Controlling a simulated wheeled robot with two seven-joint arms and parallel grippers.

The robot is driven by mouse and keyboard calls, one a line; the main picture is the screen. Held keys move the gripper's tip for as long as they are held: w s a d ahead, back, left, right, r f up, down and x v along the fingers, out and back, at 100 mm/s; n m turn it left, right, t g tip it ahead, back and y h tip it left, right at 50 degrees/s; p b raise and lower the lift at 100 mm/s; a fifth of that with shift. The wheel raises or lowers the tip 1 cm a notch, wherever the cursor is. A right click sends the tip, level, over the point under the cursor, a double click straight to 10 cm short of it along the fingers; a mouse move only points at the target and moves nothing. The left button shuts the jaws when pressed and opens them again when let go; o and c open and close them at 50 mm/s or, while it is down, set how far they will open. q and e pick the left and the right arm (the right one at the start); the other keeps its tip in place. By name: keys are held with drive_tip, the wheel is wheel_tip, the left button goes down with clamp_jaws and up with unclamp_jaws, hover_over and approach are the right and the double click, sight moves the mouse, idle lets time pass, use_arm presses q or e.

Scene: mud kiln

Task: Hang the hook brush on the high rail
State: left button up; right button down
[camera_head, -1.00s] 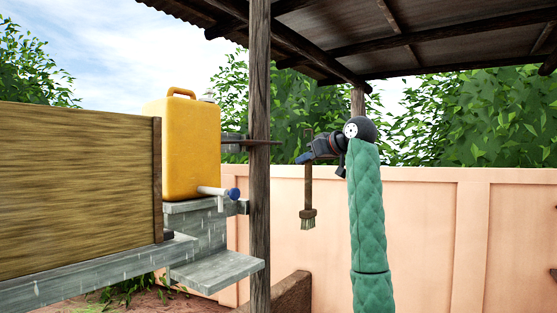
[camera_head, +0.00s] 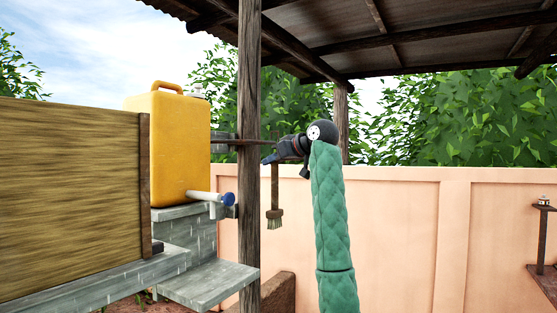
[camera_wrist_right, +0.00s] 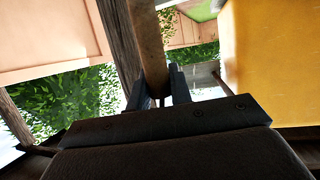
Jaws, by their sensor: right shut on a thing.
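The hook brush (camera_head: 274,190) hangs upright below my right gripper (camera_head: 270,158), with its brown handle up and pale bristles down. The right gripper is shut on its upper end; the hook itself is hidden. In the right wrist view the brown handle (camera_wrist_right: 149,45) runs between the two dark fingers (camera_wrist_right: 160,90). The high rail (camera_head: 228,142) is a thin dark bar crossing the wooden post at about gripper height. Its right end reaches close to the gripper in the picture; whether they touch I cannot tell. My left gripper is not in view.
A wooden post (camera_head: 249,200) stands just left of the brush. A yellow jerrycan (camera_head: 180,150) with a tap sits on a grey stepped stand (camera_head: 205,285). A wooden panel (camera_head: 70,200) fills the left. A pink wall (camera_head: 400,235) is behind, and a roof (camera_head: 420,35) is overhead.

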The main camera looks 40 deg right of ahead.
drive_tip(key=shift+w+a+r, duration=0.2)
drive_tip(key=shift+w+r, duration=0.05)
drive_tip(key=shift+r, duration=0.05)
drive_tip(key=x, duration=0.5)
drive_tip(key=shift+s+a+f, duration=0.2)
drive_tip(key=shift+a+f, duration=0.05)
drive_tip(key=shift+a, duration=0.1)
drive_tip(key=c, duration=1.4)
unclamp_jaws()
drive_tip(key=shift+c, duration=0.2)
drive_tip(key=shift+o, duration=1.3)
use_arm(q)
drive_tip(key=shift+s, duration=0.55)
